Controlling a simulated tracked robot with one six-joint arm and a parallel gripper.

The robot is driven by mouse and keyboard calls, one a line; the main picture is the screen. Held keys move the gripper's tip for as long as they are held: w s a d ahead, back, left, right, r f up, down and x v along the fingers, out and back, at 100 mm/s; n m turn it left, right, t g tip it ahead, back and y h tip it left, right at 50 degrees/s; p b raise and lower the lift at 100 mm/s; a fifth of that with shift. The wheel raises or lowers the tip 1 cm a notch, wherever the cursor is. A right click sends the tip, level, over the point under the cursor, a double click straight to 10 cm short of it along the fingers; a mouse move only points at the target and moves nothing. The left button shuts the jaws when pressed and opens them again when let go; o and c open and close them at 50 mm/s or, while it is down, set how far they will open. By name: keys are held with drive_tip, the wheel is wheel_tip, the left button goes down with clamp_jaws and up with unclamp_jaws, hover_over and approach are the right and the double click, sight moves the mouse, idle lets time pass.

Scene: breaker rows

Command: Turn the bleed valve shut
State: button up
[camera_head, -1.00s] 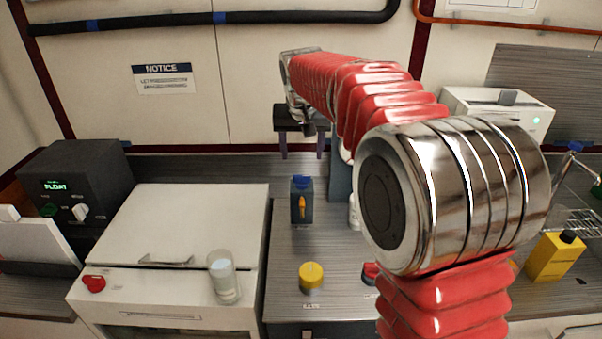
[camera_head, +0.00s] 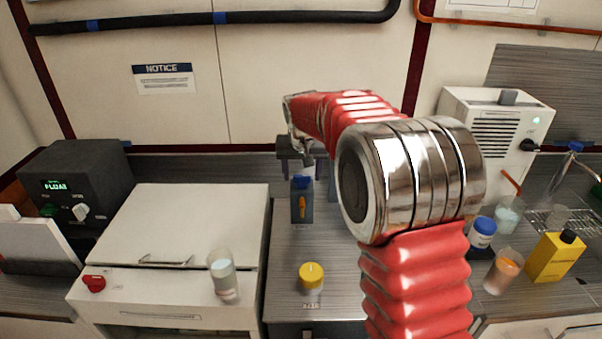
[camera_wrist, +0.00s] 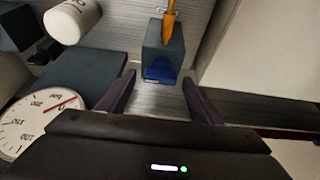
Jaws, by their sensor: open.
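The likely bleed valve is a dark grey block (camera_head: 296,213) with an orange lever (camera_head: 302,206) and a blue cap, standing on the counter. The lever points roughly up and down in the head view. In the wrist view the block (camera_wrist: 163,45) lies ahead, its blue end (camera_wrist: 160,71) toward me and the orange lever (camera_wrist: 169,18) on its far side. My gripper (camera_wrist: 159,76) is open, one dark finger on each side of the blue end; I cannot tell whether they touch it. In the head view my gripper (camera_head: 295,160) is just above and behind the block.
A white cabinet (camera_head: 190,220) with a glass (camera_head: 222,273) is to the left. A round gauge (camera_wrist: 40,115), a dark panel (camera_wrist: 85,75) and a white cylinder (camera_wrist: 72,20) are close on the wrist view's left.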

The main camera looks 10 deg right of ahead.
drive_tip(key=shift+a, duration=0.1)
drive_tip(key=c, duration=1.1)
drive_tip(key=shift+o, duration=0.2)
